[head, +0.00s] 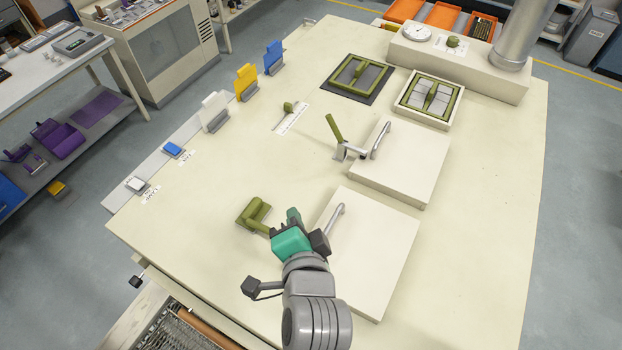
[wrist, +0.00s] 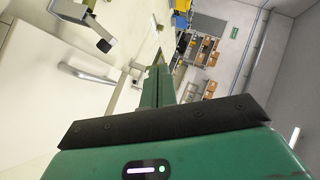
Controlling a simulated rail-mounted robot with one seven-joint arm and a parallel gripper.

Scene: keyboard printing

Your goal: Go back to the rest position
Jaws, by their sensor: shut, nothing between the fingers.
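My gripper (head: 294,216), green and black, hangs over the front middle of the cream table (head: 470,240) in the head view. In the wrist view its green fingers (wrist: 158,84) are together, with nothing between them. An olive handled piece (head: 254,214) lies on the table just left of the gripper in the head view. A cream box (head: 375,255) with a metal handle is just right of the gripper. I cannot tell the exact gap between the fingers and these things.
Behind stands a second cream box (head: 400,170) with a metal handle and an olive lever (head: 334,128). Two olive frames (head: 358,75) (head: 430,98) lie farther back. White, yellow and blue holders (head: 246,82) line the left edge. A duct (head: 522,35) rises at the back right. The table's right side is bare.

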